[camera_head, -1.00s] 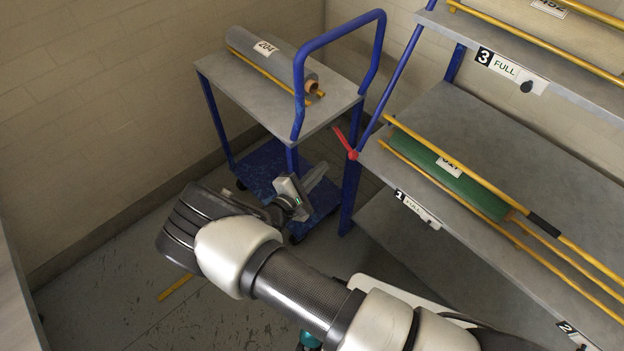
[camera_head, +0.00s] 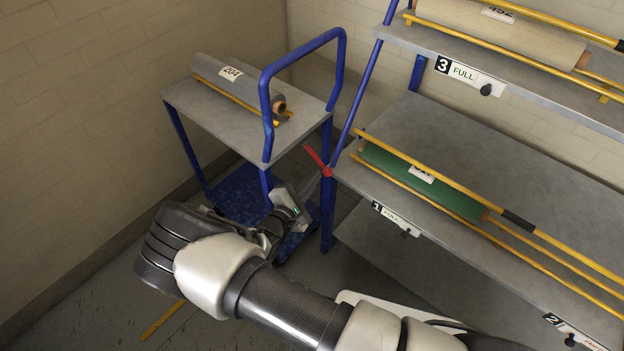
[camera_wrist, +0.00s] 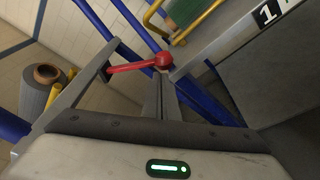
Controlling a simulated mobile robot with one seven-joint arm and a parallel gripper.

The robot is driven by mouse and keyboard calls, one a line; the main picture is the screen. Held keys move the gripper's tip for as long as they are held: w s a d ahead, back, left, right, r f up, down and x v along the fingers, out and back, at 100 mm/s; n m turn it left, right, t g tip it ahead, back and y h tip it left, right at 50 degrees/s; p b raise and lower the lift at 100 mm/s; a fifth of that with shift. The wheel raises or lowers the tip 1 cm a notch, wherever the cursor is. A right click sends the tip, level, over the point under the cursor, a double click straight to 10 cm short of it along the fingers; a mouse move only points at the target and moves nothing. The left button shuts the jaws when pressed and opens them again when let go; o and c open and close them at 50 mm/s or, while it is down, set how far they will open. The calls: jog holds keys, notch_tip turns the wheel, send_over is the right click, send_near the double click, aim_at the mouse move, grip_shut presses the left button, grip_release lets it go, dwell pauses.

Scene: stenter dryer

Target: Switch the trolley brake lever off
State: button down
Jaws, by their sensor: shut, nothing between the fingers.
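The red brake lever (camera_head: 316,159) is by the corner of the blue-framed trolley (camera_head: 213,118), near the shelf rack. It slants from its upper left end down to a round red end on the right. In the wrist view the lever (camera_wrist: 134,67) lies almost level, its round end at the right. My gripper (camera_head: 314,186) is just below the lever in the head view. In the wrist view my gripper (camera_wrist: 158,84) has its fingers together and empty, the tips close below the round end. I cannot tell whether they touch it.
A grey roll marked 204 (camera_head: 214,72) lies on the trolley top. The rack's shelf 1 (camera_head: 420,211) with a green roll (camera_head: 440,188) is close on the right of the lever. The trolley's blue handle (camera_head: 266,100) rises behind the gripper area. A wall is at the left.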

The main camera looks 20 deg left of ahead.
jog(key=shift+s+d+r+n+g+h+p, duration=0.2)
jog(key=shift+d+r+n+p, duration=0.25)
jog(key=shift+r+n+p, duration=0.4)
jog(key=shift+s+d+r+n+g+h+p, duration=0.2)
jog(key=shift+d+r+n+p, duration=0.25)
jog(key=shift+r+n+p, duration=0.4)
notch_tip(320, 180, up, 7)
jog(key=n+g+h+p, duration=0.1)
jog(key=n+h+p, duration=0.15)
jog(key=n, duration=0.35)
send_over(325, 169)
jog(key=s, duration=0.4)
jog(key=shift+w+a+y+p, duration=0.2)
jog(key=shift+a+y+p, duration=0.05)
jog(key=shift+a+p, duration=0.2)
